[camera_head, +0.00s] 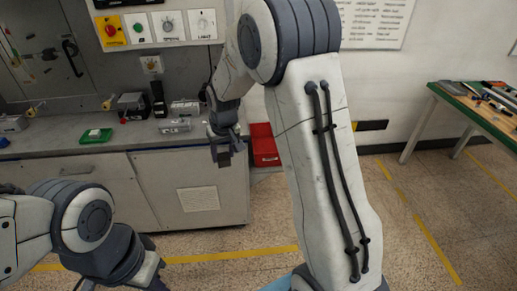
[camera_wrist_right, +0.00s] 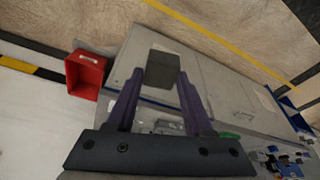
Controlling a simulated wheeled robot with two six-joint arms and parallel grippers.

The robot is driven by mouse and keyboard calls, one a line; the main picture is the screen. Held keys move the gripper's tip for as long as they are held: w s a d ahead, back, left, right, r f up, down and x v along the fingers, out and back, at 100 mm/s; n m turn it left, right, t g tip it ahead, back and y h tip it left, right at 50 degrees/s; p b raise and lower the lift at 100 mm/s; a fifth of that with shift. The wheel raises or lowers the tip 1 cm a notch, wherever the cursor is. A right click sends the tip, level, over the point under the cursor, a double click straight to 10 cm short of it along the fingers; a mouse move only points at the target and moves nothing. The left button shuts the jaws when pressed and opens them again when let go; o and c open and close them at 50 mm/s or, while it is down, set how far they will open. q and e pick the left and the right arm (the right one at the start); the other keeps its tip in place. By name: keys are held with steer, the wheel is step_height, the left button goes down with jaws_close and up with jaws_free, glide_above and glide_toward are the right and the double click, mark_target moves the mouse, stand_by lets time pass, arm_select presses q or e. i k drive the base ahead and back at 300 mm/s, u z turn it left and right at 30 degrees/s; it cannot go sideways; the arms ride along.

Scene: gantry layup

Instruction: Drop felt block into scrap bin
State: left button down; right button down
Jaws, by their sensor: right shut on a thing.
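The felt block (camera_wrist_right: 162,68) is a dark grey block between the fingertips of my right gripper (camera_wrist_right: 160,80), which is shut on it. In the head view my right gripper (camera_head: 226,146) holds the block in the air at the right end of the grey bench. The red scrap bin (camera_head: 265,144) stands just right of the gripper in that view, partly hidden behind my right arm. In the right wrist view the bin (camera_wrist_right: 86,73) is left of the block, apart from it. My left gripper (camera_head: 150,282) is at the bottom edge, its fingers not clear.
The grey bench (camera_head: 60,148) carries a green item (camera_head: 96,135) and several small devices. A green-topped table (camera_head: 465,112) with tools stands at the right. Yellow lines mark the floor, which is clear in front of the bench.

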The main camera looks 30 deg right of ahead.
mark_target(269, 151)
steer(key=u, duration=0.25)
steer(key=i, duration=1.75)
steer(key=z, duration=1.35)
steer(key=i, duration=0.6)
steer(key=z, duration=0.55)
